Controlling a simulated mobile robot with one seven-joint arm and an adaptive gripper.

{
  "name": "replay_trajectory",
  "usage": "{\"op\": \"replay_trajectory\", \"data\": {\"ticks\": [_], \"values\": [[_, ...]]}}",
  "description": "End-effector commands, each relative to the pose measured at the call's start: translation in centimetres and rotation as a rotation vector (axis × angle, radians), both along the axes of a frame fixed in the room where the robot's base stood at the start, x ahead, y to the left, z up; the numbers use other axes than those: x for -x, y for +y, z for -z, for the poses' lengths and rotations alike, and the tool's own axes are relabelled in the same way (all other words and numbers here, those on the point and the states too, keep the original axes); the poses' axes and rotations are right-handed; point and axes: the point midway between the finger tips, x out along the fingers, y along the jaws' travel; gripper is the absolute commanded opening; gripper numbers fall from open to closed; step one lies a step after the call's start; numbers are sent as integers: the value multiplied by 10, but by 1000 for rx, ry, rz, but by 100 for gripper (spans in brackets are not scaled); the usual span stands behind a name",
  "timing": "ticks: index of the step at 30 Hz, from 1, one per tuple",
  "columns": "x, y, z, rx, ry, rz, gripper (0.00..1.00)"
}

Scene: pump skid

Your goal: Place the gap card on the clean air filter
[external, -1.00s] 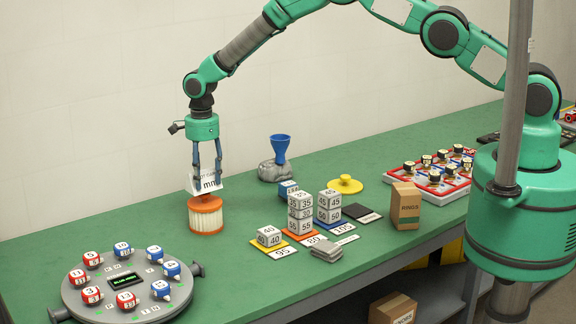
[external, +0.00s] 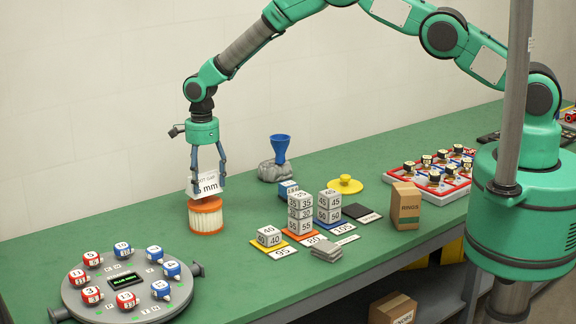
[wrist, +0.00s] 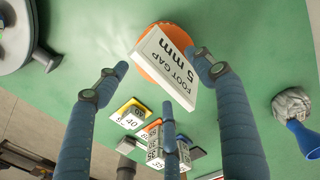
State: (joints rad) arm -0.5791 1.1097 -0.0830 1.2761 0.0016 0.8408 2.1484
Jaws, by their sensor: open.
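The gap card (external: 207,184) is white with black lettering and rests at the top of the clean air filter (external: 206,217), a pleated cylinder with orange ends. In the wrist view the card (wrist: 170,66) reads "FOOT GAP 5 mm" and covers much of the filter's orange top (wrist: 150,72). The card looks tilted in the external view; how flat it sits I cannot tell. My gripper (external: 208,180) is open, with its fingers spread around the card just above the filter. In the wrist view the fingers stand apart.
A round grey dial plate (external: 125,284) with red and blue numbered knobs is at the front left. Green bench around the filter is clear.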

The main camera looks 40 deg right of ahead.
Motion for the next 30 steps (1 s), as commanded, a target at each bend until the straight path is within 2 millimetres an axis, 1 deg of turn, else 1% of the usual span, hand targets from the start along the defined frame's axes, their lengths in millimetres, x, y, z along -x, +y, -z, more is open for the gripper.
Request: {"op": "replay_trajectory", "data": {"ticks": [5,11,17,24,30], "values": [[0,0,-5,-1,-1,0,68],[0,0,-21,-1,-1,0,68],[-1,0,-48,-1,-1,0,68],[-1,1,-87,-1,-2,0,68],[-1,0,-110,-1,-1,0,68]]}}
